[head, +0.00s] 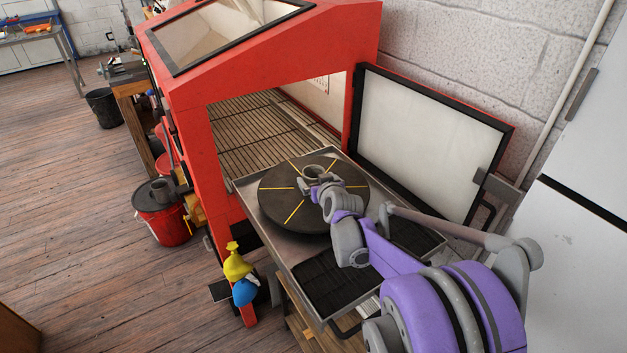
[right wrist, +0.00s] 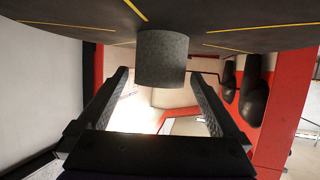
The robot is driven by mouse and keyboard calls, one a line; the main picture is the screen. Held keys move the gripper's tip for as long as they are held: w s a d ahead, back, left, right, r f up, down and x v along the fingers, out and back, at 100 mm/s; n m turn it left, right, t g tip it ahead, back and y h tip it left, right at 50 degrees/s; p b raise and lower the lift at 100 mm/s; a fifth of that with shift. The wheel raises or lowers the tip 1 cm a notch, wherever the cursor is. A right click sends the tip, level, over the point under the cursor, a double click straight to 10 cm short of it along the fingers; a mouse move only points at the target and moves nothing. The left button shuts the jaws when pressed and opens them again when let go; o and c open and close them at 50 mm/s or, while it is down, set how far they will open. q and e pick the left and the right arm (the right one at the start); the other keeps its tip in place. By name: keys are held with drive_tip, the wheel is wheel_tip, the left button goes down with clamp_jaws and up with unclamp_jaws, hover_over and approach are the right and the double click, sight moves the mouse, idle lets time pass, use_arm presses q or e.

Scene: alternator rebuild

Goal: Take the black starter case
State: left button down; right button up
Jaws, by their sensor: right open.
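A dark grey cylinder (head: 314,171), which looks like the starter case, stands on the round black turntable (head: 285,205) with yellow lines. Its top looks open in the head view. My right gripper (head: 312,184) is low over the turntable, right at the near side of the cylinder. In the right wrist view the picture is upside down; the cylinder (right wrist: 162,58) shows ahead, between the tips of my open right gripper (right wrist: 160,78). A gap shows on both sides, and the fingers do not grip it. My left gripper is not in view.
The turntable sits on a metal tray (head: 429,246) in front of a red cabinet (head: 225,50) with a slatted floor. Its open door (head: 425,140) stands on the right by the wall. A red bucket (head: 165,226) and yellow and blue gloves (head: 240,278) are on the left.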

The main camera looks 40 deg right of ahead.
sight(311, 174)
drive_tip(key=x, duration=0.4)
drive_tip(key=shift+s+a, duration=0.1)
drive_tip(key=shift+s, duration=0.05)
drive_tip(key=shift+c, duration=0.7)
clamp_jaws()
